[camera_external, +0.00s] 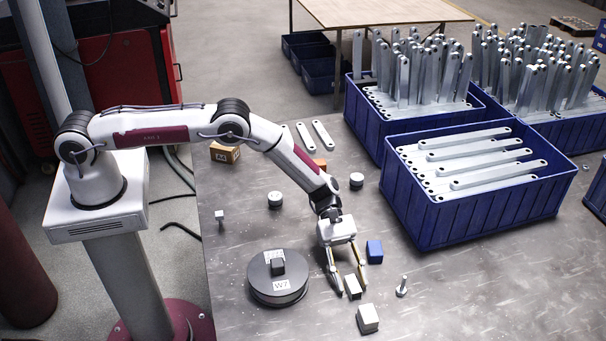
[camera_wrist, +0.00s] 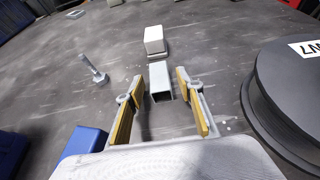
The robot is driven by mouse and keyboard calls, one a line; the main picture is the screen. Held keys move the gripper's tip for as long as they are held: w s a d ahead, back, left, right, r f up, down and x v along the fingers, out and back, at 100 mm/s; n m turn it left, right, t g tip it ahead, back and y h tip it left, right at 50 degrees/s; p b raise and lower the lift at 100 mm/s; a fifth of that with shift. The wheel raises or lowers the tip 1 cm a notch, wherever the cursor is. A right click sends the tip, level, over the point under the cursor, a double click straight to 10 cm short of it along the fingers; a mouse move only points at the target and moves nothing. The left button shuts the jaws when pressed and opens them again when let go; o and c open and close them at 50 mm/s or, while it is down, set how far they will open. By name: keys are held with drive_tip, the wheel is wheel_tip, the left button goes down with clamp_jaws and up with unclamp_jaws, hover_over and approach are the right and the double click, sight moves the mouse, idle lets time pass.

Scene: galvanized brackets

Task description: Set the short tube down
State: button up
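The short tube (camera_external: 353,287) is a small square grey metal tube. It appears to rest on the metal table between my fingertips. In the wrist view the short tube (camera_wrist: 159,78) lies with its open end towards me, and gaps show between it and both finger pads. My gripper (camera_external: 350,283) points down at the table with its fingers spread. In the wrist view my gripper (camera_wrist: 160,93) is open, with yellowish pads on either side, and holds nothing.
A white block (camera_external: 368,319) sits just beyond the tube. A bolt (camera_external: 402,287) stands upright to the right. A blue block (camera_external: 374,251) is close behind the fingers. Blue crates (camera_external: 478,205) of brackets fill the back right.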

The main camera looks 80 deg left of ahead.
drive_tip(key=v, duration=1.2)
idle(0.5)
